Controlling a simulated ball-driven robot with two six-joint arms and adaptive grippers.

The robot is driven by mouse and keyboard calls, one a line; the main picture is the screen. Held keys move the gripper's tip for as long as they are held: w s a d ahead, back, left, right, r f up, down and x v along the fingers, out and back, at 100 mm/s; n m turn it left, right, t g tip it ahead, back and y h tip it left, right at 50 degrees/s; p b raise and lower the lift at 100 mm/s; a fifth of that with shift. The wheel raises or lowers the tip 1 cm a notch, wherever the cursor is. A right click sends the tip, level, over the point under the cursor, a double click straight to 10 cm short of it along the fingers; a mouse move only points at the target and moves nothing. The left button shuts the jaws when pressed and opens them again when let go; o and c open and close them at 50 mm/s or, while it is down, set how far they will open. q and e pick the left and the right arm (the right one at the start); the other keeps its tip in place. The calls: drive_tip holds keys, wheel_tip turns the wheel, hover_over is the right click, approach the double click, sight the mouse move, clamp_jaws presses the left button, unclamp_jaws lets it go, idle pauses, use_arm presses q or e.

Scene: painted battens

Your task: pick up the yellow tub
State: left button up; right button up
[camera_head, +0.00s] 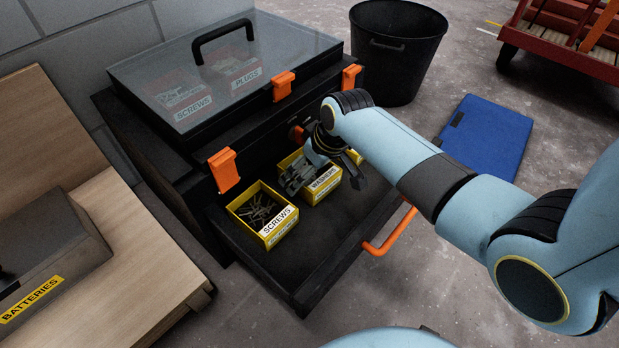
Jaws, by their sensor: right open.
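Two yellow tubs stand in the open black drawer (330,232) of a toolbox. The nearer tub (268,232) is labelled SCREWS and holds loose screws. The other tub (322,188), labelled WASHERS, stands behind it to the right and holds grey pieces. I cannot tell whether the fingers touch the tub. My left gripper is not in view.
The toolbox's clear lid (270,62) is shut above the drawer. An orange handle (390,236) sticks out from the drawer front. A batteries box (45,265) sits on a wooden bench at left.

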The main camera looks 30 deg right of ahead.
drive_tip(key=c, duration=1.2)
drive_tip(key=shift+o, duration=0.2)
drive_tip(key=shift+r, duration=0.15)
